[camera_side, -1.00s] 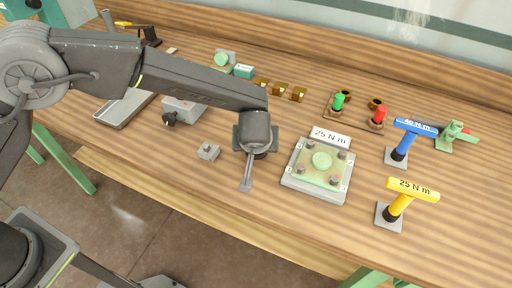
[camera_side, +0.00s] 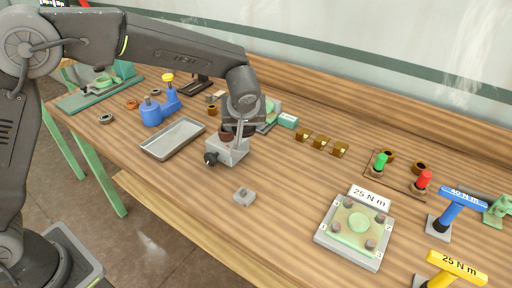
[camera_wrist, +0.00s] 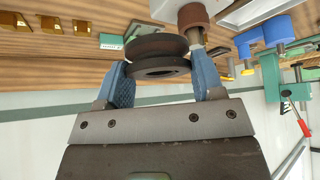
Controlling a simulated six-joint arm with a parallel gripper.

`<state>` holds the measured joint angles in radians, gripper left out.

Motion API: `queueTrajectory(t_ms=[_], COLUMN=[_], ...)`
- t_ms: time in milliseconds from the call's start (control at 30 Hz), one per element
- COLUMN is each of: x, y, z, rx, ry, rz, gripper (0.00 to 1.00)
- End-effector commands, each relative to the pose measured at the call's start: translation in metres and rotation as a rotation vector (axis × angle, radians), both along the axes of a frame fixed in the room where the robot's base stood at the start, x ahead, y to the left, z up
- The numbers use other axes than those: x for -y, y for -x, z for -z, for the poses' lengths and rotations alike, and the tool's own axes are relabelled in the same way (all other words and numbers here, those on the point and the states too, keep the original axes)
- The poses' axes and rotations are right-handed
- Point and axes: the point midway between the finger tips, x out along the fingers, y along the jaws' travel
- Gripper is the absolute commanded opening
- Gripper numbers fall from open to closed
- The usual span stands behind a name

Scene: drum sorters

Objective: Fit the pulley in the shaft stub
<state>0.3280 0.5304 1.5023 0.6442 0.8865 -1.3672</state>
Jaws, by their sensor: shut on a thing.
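My gripper (camera_wrist: 160,80), with blue fingers, is shut on a dark grooved pulley (camera_wrist: 157,55). In the side view my gripper (camera_side: 238,128) is at the grey block with a black knob (camera_side: 230,152). A red-brown collar (camera_wrist: 194,14) with a paler shaft stub (camera_wrist: 194,38) shows just behind the pulley, near the right finger, in the wrist view. The collar also shows beside my gripper in the side view (camera_side: 226,135). The pulley looks beside the stub rather than around it. The depth gap between them is unclear. My gripper hides the pulley in the side view.
A metal tray (camera_side: 172,139) and a blue fixture (camera_side: 155,112) stand left of the block. A small grey block (camera_side: 244,197) lies in front. Brass pieces (camera_side: 321,142) and a bolted plate (camera_side: 355,230) lie right.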

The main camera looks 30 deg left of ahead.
Motion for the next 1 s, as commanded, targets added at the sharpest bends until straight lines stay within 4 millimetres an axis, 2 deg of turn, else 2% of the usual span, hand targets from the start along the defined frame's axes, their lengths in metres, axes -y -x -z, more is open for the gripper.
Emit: queueTrajectory(t_ms=[33,100,200,333,467,767,1000], x=[-0.016,-0.036,-0.060,-0.080,-0.086,-0.086,-0.085], y=[-0.010,-0.018,-0.025,-0.029,-0.030,-0.030,-0.030], z=[-0.009,-0.021,-0.034,-0.045,-0.049,-0.049,-0.037], rx=[0.005,0.006,0.003,0.001,-0.001,-0.002,-0.003], ry=[0.001,0.003,0.005,0.010,0.010,0.010,0.009], rz=[-0.075,-0.174,-0.293,-0.391,-0.425,-0.422,-0.422], gripper=[0.26,0.26,0.26,0.26,0.26,0.26,0.26])
